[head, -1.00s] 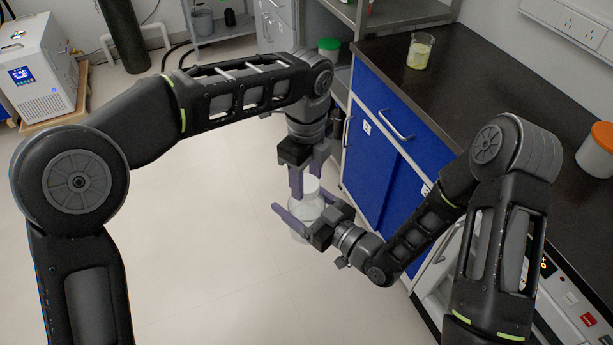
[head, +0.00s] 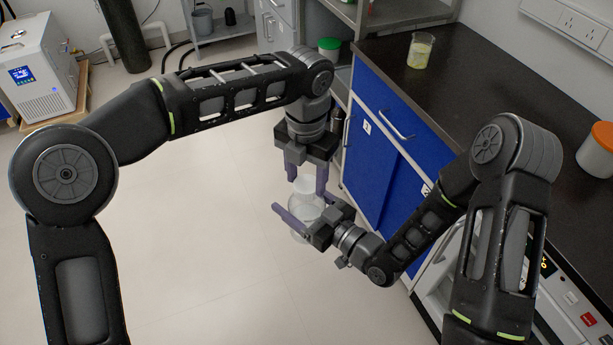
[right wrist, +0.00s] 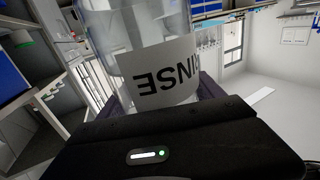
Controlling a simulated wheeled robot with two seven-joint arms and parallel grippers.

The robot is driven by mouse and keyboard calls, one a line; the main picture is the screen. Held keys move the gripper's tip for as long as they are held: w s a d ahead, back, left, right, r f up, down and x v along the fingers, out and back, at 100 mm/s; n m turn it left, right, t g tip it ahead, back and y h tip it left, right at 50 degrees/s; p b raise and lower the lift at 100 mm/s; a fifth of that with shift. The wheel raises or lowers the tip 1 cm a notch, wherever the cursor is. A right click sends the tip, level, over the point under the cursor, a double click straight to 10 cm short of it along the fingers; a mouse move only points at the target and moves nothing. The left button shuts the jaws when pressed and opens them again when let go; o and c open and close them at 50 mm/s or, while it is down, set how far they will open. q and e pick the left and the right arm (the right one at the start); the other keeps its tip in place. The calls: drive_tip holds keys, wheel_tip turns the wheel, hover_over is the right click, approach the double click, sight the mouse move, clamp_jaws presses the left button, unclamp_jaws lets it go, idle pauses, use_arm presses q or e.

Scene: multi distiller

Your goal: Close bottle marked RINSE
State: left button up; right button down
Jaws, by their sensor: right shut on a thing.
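The RINSE bottle (head: 302,214) is clear, with a white label whose lettering shows upside down in the right wrist view (right wrist: 158,78). It is held upright off the floor by my right gripper (head: 296,224), whose fingers are shut around its body. A white cap (head: 306,186) is at the bottle's mouth; I cannot tell how tightly it sits. My left gripper (head: 306,182) points down from above, with one finger on each side of the cap. Whether those fingers touch the cap is unclear.
A dark bench (head: 470,110) with blue cabinet doors (head: 375,150) stands at the right. On it are a beaker with yellowish contents (head: 420,52) and an orange-lidded jar (head: 597,152). The floor at the left (head: 200,240) is clear.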

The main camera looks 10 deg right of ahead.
use_arm(q)
drive_tip(key=o, duration=0.4)
drive_tip(key=shift+c, duration=0.2)
drive_tip(key=shift+r, duration=2.25)
drive_tip(key=shift+s+d, duration=0.1)
drive_tip(key=shift+c, duration=0.4)
